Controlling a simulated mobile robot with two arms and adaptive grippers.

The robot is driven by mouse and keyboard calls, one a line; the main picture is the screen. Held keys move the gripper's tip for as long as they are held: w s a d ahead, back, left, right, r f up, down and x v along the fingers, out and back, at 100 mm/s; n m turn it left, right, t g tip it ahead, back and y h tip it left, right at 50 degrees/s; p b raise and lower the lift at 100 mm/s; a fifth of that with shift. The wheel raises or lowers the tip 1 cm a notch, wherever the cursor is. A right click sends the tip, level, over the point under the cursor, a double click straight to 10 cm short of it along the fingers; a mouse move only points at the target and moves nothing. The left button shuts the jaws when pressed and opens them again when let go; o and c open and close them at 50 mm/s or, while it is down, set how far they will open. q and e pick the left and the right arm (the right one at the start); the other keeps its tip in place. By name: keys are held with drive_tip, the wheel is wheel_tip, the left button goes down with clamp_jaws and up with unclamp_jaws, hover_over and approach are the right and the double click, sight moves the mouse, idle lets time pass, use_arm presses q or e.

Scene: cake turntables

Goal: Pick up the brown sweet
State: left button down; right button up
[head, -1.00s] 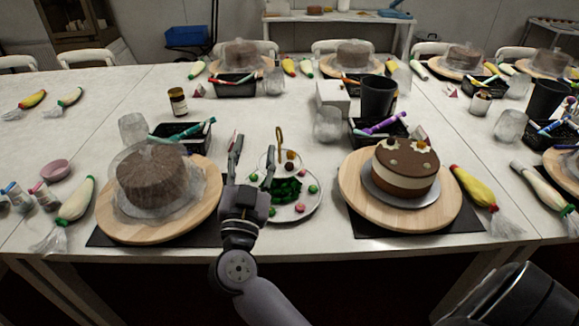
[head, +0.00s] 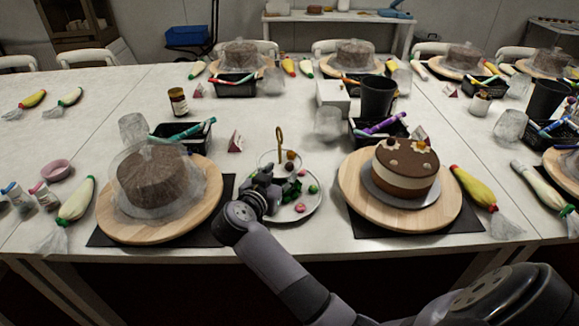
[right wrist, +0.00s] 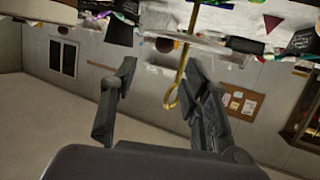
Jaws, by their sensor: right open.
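The brown sweet (head: 290,155) sits on the upper tier of a white two-tier stand (head: 311,208) with a gold handle (head: 280,138). A brown ball that looks like it (right wrist: 163,45) shows in the right wrist view, beyond the fingertips. My right gripper (head: 272,178) is at the front left of the stand, fingers pointing away from me. In the right wrist view my right gripper (right wrist: 161,70) is open with nothing held, and the gold handle's loop (right wrist: 171,97) appears between its fingers. The gripper hides part of the stand. My left gripper is not in view.
A covered brown cake (head: 153,176) on a wooden turntable stands left of the stand. A decorated cake (head: 406,170) on another turntable (head: 352,195) stands right. Pink (head: 300,207) and green (head: 313,189) sweets lie on the lower plate. A small red-and-white card (head: 235,142) stands behind.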

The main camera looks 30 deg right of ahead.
sight(289, 168)
drive_tip(key=x, duration=0.6)
drive_tip(key=shift+w+d+f, duration=0.2)
drive_tip(key=shift+w, duration=0.15)
drive_tip(key=shift+s+f, duration=0.1)
drive_tip(key=shift+f, duration=0.1)
drive_tip(key=c, duration=0.8)
